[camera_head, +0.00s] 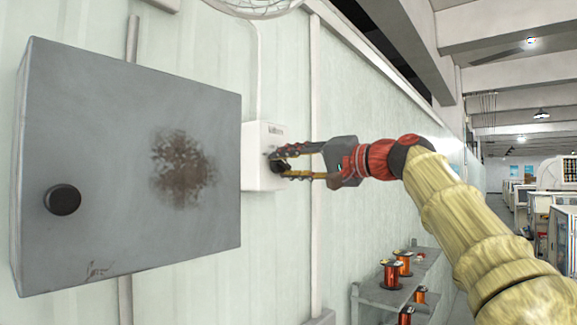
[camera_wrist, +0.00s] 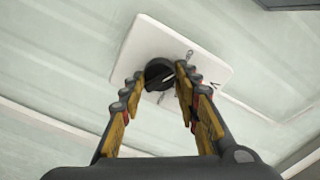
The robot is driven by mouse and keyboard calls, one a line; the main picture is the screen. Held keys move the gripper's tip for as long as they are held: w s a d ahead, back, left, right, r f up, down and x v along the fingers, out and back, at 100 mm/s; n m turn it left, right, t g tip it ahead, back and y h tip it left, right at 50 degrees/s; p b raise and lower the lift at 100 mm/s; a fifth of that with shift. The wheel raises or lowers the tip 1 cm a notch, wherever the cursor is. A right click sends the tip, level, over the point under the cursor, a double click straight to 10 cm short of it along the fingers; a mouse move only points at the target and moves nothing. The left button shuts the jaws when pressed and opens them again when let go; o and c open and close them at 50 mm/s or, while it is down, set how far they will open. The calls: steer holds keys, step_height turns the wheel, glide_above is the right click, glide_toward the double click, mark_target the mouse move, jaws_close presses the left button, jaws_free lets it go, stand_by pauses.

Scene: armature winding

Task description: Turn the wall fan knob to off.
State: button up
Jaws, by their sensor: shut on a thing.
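The fan knob (camera_wrist: 158,74) is a round black dial with a pale pointer line, on a white wall plate in the wrist view. The plate belongs to a white switch box (camera_head: 263,150) on the wall in the head view. My gripper (camera_head: 281,167) reaches it from the right, and its fingers are shut on the knob, one on each side. In the wrist view my gripper (camera_wrist: 160,80) has its fingertips at the knob's two sides. The knob is mostly hidden by the fingers in the head view. Part of the wall fan (camera_head: 252,6) shows at the top edge.
A large grey cabinet (camera_head: 110,160) with a rust patch and a black knob (camera_head: 62,199) stands out from the wall just left of the switch box. A shelf (camera_head: 392,292) with copper wire spools (camera_head: 391,272) is below my arm. An aisle with workstations runs back at right.

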steer(key=shift+f, duration=0.1)
steer(key=o, duration=1.2)
steer(key=shift+c, duration=0.2)
steer(key=v, duration=1.2)
